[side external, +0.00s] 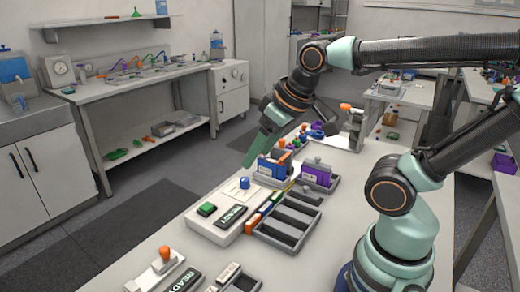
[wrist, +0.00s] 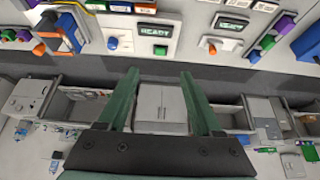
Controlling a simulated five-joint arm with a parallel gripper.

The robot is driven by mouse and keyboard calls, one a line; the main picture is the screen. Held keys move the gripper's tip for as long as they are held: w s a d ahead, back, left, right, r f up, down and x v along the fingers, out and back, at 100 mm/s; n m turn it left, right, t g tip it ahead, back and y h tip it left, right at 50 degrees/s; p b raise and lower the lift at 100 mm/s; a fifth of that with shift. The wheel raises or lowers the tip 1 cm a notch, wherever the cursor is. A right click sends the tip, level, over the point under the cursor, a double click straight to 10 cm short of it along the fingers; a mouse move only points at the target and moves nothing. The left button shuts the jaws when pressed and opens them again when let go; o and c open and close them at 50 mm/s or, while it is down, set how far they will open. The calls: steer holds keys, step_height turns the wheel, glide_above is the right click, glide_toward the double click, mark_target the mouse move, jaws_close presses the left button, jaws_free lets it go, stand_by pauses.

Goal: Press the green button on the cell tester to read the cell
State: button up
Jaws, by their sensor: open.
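The cell tester (side external: 200,226) is a pale box on the bench with a green button (side external: 207,208), a READY display (side external: 232,216) and a blue knob (side external: 243,183). In the wrist view the green button (wrist: 161,50) sits beside the READY display (wrist: 153,31), near the top middle. My gripper (side external: 252,160) has green fingers and is in the air beyond the tester, up and right of the button in the side view. In the wrist view my gripper (wrist: 160,74) is open, its fingers apart with nothing between them. It appears clear of the button.
A dark slotted tray (side external: 288,222) lies right of the tester. A blue cell (side external: 272,165) and a purple cell (side external: 316,174) stand in holders near my gripper. Another device with an orange button (side external: 165,253) is at the near edge. A side counter (side external: 150,85) stands across the aisle.

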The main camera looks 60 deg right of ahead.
jaws_close()
stand_by(1.7)
